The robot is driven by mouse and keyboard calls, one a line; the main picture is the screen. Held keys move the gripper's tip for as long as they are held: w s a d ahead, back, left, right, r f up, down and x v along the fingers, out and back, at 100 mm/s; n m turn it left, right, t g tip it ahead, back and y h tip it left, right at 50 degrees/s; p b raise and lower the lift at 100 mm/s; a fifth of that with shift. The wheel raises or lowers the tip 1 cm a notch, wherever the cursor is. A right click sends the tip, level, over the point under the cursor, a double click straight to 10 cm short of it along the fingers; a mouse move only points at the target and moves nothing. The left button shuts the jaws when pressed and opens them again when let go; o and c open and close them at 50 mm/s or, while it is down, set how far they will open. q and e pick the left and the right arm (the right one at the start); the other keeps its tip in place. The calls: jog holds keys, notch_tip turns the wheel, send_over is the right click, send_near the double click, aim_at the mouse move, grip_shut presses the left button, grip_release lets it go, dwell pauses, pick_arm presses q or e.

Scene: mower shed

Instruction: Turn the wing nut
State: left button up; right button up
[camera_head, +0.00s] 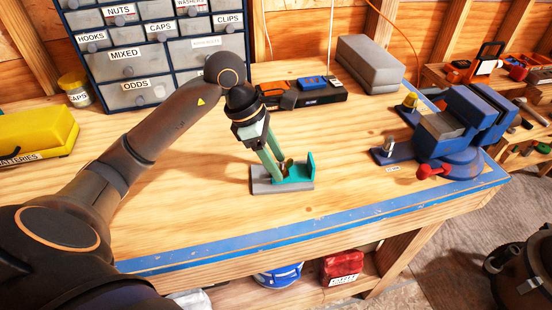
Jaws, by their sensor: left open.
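A teal bracket (308,168) stands on a grey base plate (266,187) near the middle of the bench. A small brass-coloured piece (289,163), which looks like the wing nut, shows at the bracket beside my fingertips. My left gripper (281,172) reaches down to it from the upper left with its pale green fingers open. The fingers partly cover the wing nut and the left part of the bracket. I cannot tell whether they touch the nut. My right gripper is out of view.
A blue vise (462,120) with a red handle end (433,171) stands at the right. A black organizer (303,96) and a grey block (369,64) lie behind. Drawers (126,67) and a yellow case (36,138) are at the left. Bare wood surrounds the bracket; a blue front edge (330,231) lies nearer.

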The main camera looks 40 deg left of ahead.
pick_arm(q)
jog(key=shift+f, duration=0.1)
grip_shut()
dwell(0.4)
